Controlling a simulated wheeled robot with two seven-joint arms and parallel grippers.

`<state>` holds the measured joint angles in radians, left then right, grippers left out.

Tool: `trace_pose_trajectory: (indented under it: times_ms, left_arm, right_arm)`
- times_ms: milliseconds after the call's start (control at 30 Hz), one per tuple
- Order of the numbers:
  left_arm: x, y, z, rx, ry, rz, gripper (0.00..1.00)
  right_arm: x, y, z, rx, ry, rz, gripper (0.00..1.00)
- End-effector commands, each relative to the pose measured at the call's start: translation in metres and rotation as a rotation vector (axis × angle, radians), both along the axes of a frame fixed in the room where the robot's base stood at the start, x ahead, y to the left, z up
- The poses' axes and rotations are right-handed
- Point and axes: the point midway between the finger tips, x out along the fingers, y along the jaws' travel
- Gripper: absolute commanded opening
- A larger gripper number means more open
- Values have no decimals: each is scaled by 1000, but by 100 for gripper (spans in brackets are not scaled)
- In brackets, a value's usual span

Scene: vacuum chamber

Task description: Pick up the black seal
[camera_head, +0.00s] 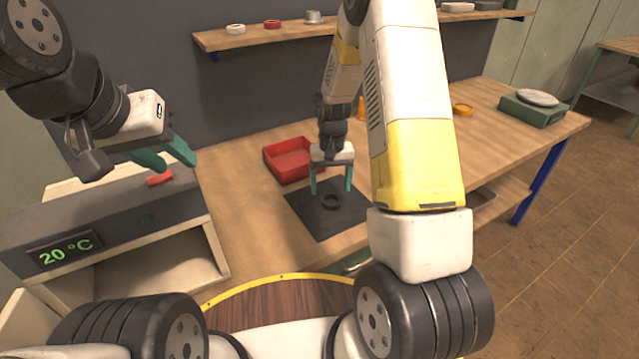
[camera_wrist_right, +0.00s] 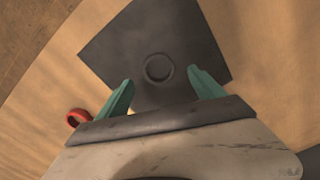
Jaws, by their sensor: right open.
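The black seal (camera_head: 331,201) is a small dark ring lying on a dark square mat (camera_head: 311,222) on the wooden workbench. In the right wrist view the seal (camera_wrist_right: 158,68) lies on the mat (camera_wrist_right: 128,42), ahead of and between the fingers. My right gripper (camera_head: 331,191) is open and empty above the mat, with its green fingers on either side of the seal in the picture. It also shows in the right wrist view (camera_wrist_right: 161,92).
A red tray (camera_head: 284,164) stands behind the mat. A grey box with a temperature display (camera_head: 65,250) is at the left, with a red piece (camera_head: 159,179) on top. A scale (camera_head: 534,107) is at the far right. A shelf (camera_head: 262,36) with small rings hangs behind.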

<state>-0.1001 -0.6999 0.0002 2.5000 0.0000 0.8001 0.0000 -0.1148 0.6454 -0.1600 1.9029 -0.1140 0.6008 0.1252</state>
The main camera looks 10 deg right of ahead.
Motion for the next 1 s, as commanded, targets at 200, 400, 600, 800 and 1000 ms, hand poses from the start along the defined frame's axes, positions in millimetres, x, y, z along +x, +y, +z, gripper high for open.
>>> trace_pose_trajectory:
  times_ms: [200, 400, 600, 800, 1000]
  left_arm:
    - [0, 0, 0, 0, 0, 0, 36]
    - [0, 0, 0, 0, 0, 0, 36]
    - [0, 0, 0, 0, 0, 0, 36]
    - [0, 0, 0, 0, 0, 0, 36]
    - [0, 0, 0, 0, 0, 0, 36]
  right_arm:
    - [-3, -1, -33, 0, 2, 0, 78]
    - [-2, -1, -43, 0, -1, 0, 78]
    - [-2, -1, -43, 0, -1, 0, 68]
    - [-2, -1, -43, 0, -1, 0, 29]
    - [-2, -1, -43, 0, -1, 0, 14]
